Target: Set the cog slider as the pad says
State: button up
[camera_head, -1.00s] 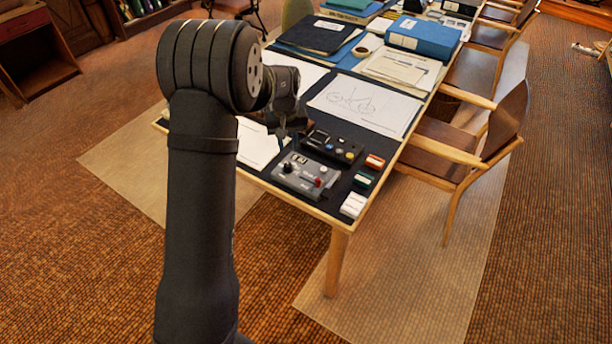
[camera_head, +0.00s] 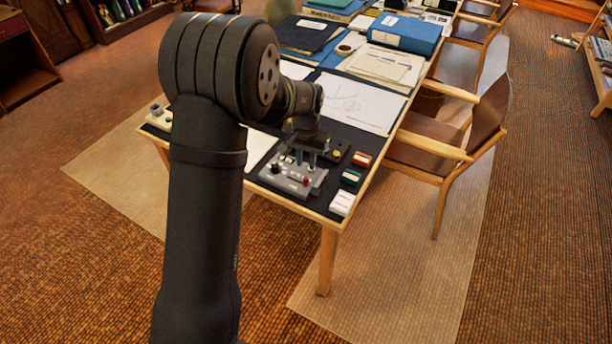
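A grey control panel (camera_head: 279,181) with a dark knob (camera_head: 276,169) and a red knob (camera_head: 306,181) lies near the table's front corner. My gripper (camera_head: 305,164) points down over the back part of this panel. Its two fingers show apart, with nothing visible held between them. I cannot tell whether they touch the panel. A dark panel (camera_head: 337,156) with a yellow button lies behind it, partly hidden by my gripper. I cannot pick out the cog slider or read any pad at this size.
A drawing sheet (camera_head: 362,104), papers and a blue box (camera_head: 405,36) lie farther back. A wooden chair (camera_head: 440,150) stands close on the right.

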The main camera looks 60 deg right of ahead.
aim_at(306, 178)
notch_tip(306, 178, down, 7)
jog(key=shift+f, duration=0.2)
grip_shut()
